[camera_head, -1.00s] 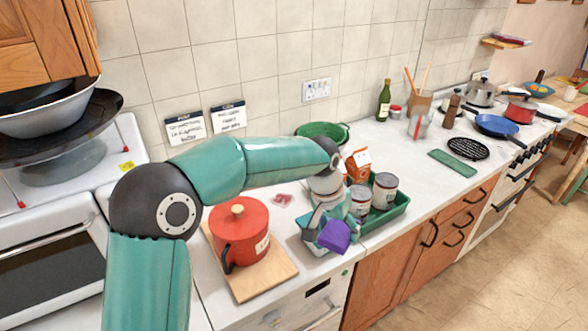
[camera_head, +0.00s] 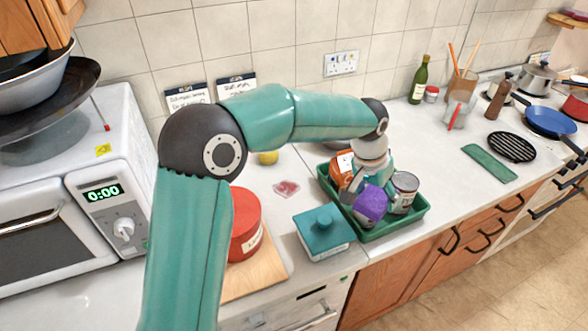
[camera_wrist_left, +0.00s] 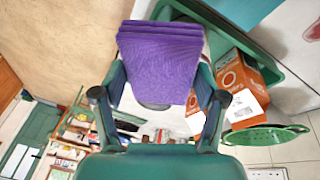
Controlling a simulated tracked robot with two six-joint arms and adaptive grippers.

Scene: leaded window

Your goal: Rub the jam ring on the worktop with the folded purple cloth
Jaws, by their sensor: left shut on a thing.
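The jam ring (camera_head: 286,188) is a small red smear on the white worktop (camera_head: 290,165), left of the green tray. My left gripper (camera_head: 358,190) is shut on the folded purple cloth (camera_head: 370,207). It holds the cloth over the green tray, to the right of the jam ring and apart from it. In the left wrist view the cloth (camera_wrist_left: 158,62) shows as a layered purple block between the fingers (camera_wrist_left: 158,95). My right gripper is not in view.
The green tray (camera_head: 412,217) holds an orange carton (camera_head: 341,166) and a can (camera_head: 403,192). A teal lidded box (camera_head: 324,235) stands in front of the jam. A red pot (camera_head: 245,222) on a wooden board (camera_head: 262,272) is partly hidden by my arm.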

